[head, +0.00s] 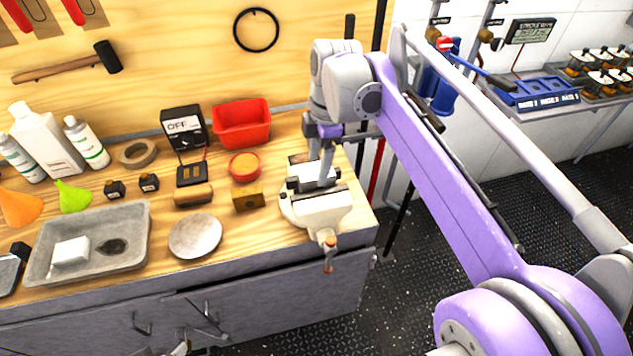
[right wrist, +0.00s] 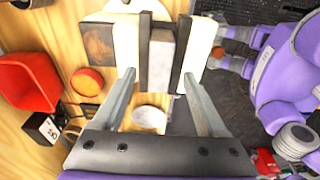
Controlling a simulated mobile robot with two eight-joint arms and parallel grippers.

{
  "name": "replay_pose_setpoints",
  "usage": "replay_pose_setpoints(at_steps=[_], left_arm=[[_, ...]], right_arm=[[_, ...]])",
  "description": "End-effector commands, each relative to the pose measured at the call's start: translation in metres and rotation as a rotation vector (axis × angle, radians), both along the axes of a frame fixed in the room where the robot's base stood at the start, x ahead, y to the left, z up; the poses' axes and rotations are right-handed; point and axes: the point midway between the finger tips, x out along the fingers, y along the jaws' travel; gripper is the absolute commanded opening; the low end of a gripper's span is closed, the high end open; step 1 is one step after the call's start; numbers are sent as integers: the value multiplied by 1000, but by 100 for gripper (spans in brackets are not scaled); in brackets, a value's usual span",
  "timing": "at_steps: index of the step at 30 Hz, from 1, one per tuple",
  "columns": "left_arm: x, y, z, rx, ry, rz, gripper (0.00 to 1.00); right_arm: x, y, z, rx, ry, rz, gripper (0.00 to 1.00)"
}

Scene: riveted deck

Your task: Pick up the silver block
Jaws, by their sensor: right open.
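A cream bench vise (head: 322,212) stands at the right end of the workbench, and its jaws also show in the right wrist view (right wrist: 125,45). A silver-grey block (right wrist: 160,58) sits between the dark jaw plates in the right wrist view. In the head view my gripper mostly hides it. My right gripper (head: 320,168) reaches down over the vise. Its fingers are open, with nothing between the tips (right wrist: 160,82), and point at the block from either side. I cannot tell whether the tips touch the vise.
The wooden workbench (head: 270,225) holds a grey tray (head: 135,260) with a white block, a round disc (head: 195,237), a red bin (head: 242,123), a meter (head: 184,128) and several bottles. A brass-coloured block (head: 247,199) lies left of the vise. Open floor is to the right.

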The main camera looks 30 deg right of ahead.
Motion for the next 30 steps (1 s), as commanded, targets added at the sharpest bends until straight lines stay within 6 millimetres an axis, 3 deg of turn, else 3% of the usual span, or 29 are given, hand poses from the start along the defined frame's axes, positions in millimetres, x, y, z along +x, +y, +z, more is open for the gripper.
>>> replay_pose_setpoints(at_steps=[6, 14, 26, 30], left_arm=[[-1, 0, -2, 0, 1, 0, 74], [-1, 0, -2, 0, 1, 0, 74], [-1, 0, -2, 0, 1, 0, 74], [-1, 0, -2, 0, 1, 0, 74]], right_arm=[[1, 1, -26, 0, 0, 0, 75], [1, 2, -27, 0, 0, 0, 73], [1, 2, -27, 0, -1, -1, 1], [1, 2, -27, 0, -1, -1, 0]])
